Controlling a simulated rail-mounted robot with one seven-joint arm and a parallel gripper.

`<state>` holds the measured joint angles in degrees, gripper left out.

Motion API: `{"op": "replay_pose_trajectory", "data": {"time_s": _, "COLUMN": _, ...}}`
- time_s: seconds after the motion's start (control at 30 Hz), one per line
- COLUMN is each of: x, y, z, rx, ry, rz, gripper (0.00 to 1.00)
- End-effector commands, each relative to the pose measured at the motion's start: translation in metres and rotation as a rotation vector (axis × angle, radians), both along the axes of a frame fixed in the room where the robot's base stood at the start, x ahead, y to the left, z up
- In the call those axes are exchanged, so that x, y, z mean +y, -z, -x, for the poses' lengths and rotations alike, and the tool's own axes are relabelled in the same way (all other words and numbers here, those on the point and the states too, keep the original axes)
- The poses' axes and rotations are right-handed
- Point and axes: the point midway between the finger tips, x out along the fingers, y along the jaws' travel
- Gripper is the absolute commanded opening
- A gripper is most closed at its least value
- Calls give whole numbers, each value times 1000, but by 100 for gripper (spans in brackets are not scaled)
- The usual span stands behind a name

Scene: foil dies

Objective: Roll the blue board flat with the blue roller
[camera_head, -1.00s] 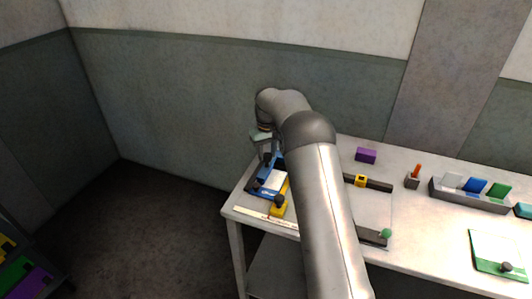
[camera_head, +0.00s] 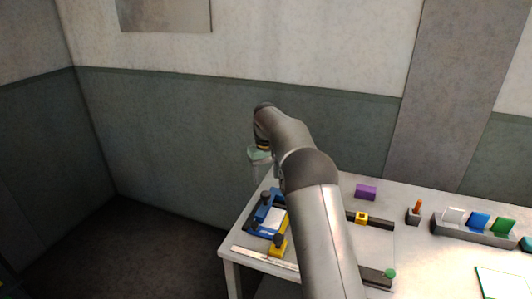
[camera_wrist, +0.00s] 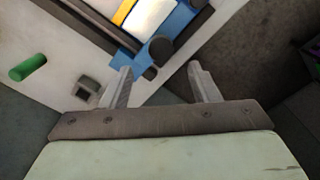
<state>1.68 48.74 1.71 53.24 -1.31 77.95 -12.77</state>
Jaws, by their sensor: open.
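The blue board (camera_head: 252,229) lies at the table's left end with a white sheet (camera_head: 273,221) on it. In the wrist view the blue board (camera_wrist: 184,40) shows at the top, beside a dark round knob (camera_wrist: 160,50). A blue block with a dark knob (camera_head: 276,197) sits at the board's far end; I cannot tell for sure whether it is the blue roller. My gripper (camera_head: 259,172) is above and beyond that end, apart from it. In the wrist view my gripper (camera_wrist: 160,76) is open, with nothing between its fingers.
A yellow piece with a dark knob (camera_head: 279,246) stands beside the board. A purple block (camera_head: 366,192), a dark bar with a yellow block (camera_head: 361,218), and a grey rack (camera_head: 472,231) with coloured pieces stand to the right. The wall is close behind the table.

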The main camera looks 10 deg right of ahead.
Motion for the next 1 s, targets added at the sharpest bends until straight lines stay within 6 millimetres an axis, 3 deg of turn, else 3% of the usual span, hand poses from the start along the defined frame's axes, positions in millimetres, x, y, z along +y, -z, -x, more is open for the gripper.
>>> {"op": "replay_pose_trajectory", "data": {"time_s": 0.2, "x": 0, "y": -55, "z": -1, "rx": -3, "ry": 0, "rz": -1, "gripper": 55}}
{"op": "replay_pose_trajectory", "data": {"time_s": 0.4, "x": 0, "y": -91, "z": -1, "rx": -2, "ry": 0, "rz": 0, "gripper": 55}}
{"op": "replay_pose_trajectory", "data": {"time_s": 0.6, "x": 0, "y": -104, "z": 0, "rx": 0, "ry": 0, "rz": 0, "gripper": 55}}
{"op": "replay_pose_trajectory", "data": {"time_s": 1.0, "x": 0, "y": -104, "z": 0, "rx": 1, "ry": 0, "rz": -1, "gripper": 55}}
